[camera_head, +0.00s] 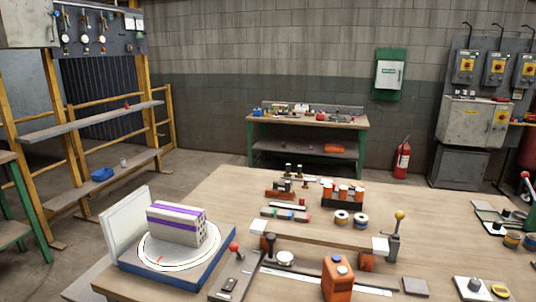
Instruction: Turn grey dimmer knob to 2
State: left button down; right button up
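No gripper of mine shows in the head view. On the wooden table (215,195), near the lower right edge of the picture, a light plate (462,292) carries a small dark grey knob (475,284). It may be the grey dimmer knob, but I cannot be sure. Any scale numbers or pointer on it are too small to read. Another plate with a dark knob (505,213) lies farther back at the right. A pale round disc (285,258) sits on a dark base nearer the table's middle.
A hollow brick (177,224) with purple stripes stands on a turntable (150,258) at the left. An orange container (338,278), a yellow-ball lever (399,216) and a red-ball lever (233,247) stand up from the table. Wire spools (341,217) lie mid-table. Bare wood shows between them.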

aim_at(475, 284)
jog(key=z, duration=1.5)
jog(key=i+l, duration=0.4)
jog(key=i+l+u, duration=0.2)
jog(key=u, duration=0.25)
jog(key=i+l+u, duration=0.15)
jog(key=u, duration=0.25)
jog(key=l, duration=0.1)
